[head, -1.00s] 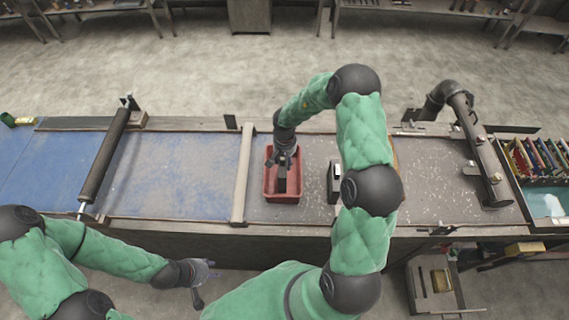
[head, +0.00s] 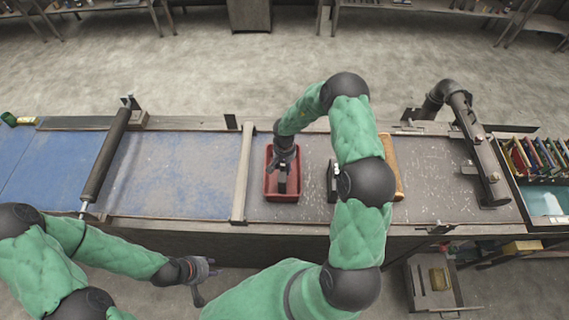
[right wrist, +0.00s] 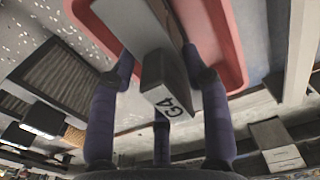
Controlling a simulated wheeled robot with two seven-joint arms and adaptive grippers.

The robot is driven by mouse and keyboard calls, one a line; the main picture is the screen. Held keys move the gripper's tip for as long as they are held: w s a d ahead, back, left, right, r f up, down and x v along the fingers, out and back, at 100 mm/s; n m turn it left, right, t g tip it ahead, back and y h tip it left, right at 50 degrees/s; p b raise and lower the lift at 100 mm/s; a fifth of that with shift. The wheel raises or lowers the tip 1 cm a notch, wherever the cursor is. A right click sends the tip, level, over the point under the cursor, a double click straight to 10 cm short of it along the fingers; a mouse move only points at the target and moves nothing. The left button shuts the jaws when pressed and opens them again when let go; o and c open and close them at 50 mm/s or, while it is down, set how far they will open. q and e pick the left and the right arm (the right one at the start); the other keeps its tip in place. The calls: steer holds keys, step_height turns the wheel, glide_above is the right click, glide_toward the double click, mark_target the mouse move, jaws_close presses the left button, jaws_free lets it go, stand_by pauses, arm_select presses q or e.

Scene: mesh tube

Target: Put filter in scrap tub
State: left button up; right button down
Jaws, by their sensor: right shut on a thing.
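The filter, a dark grey slab with a "G4" label on its end, is between the fingers of my right gripper in the right wrist view (right wrist: 165,82). In the head view the filter (head: 282,183) shows as a dark upright shape within the outline of the red scrap tub (head: 269,193). My right gripper (head: 281,165) is above the tub and shut on the filter. The tub's pink-red rim (right wrist: 232,50) shows behind the filter in the right wrist view; whether the filter touches the tub floor is hidden. My left gripper (head: 205,281) is open and empty in front of the bench.
A dark ribbed-faced box (right wrist: 65,75) stands on the bench beside the tub, partly behind my arm. A tan roll (head: 397,168) lies further right. A pale crossbar (head: 242,175) is left of the tub. A pipe arm (head: 474,145) stands at right.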

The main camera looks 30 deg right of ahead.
steer(key=c, duration=0.6)
jaws_free()
steer(key=shift+r, duration=0.1)
steer(key=shift+r, duration=0.2)
step_height(320, 180, up, 13)
steer(key=b, duration=0.1)
steer(key=shift+f+b, duration=0.15)
steer(key=shift+b, duration=0.2)
